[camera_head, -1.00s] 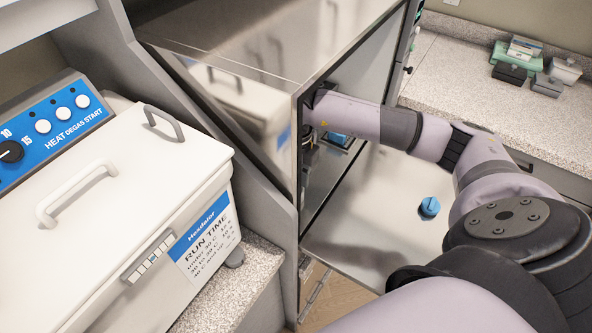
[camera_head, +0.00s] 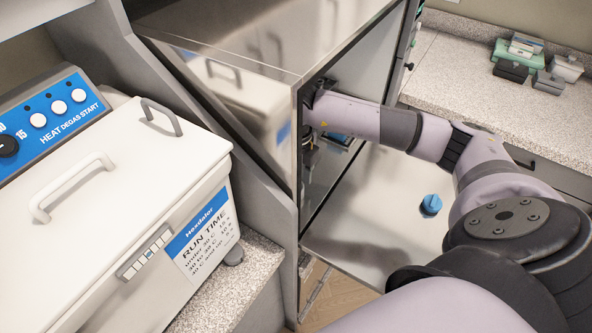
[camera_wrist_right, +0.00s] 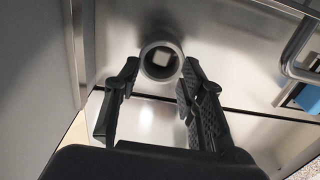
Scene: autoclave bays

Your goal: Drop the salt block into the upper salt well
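In the right wrist view, a round grey salt well (camera_wrist_right: 161,72) opens in a metal wall or floor. A small pale square block, seemingly the salt block (camera_wrist_right: 161,57), shows inside its ring. My right gripper (camera_wrist_right: 158,82) has its two dark fingers spread apart, one tip on each side of the ring, with nothing held between them. Whether the fingers touch the ring, I cannot tell. In the head view, my right arm reaches into the open steel chamber (camera_head: 330,185), and its fingers are mostly hidden. My left gripper is not in view.
A blue cap (camera_head: 430,205) lies on the open steel door (camera_head: 375,230). A blue-and-metal rack (camera_wrist_right: 305,95) is at the right of the wrist view. A white bath unit (camera_head: 130,190) stands left; small boxes (camera_head: 525,60) sit on the right counter.

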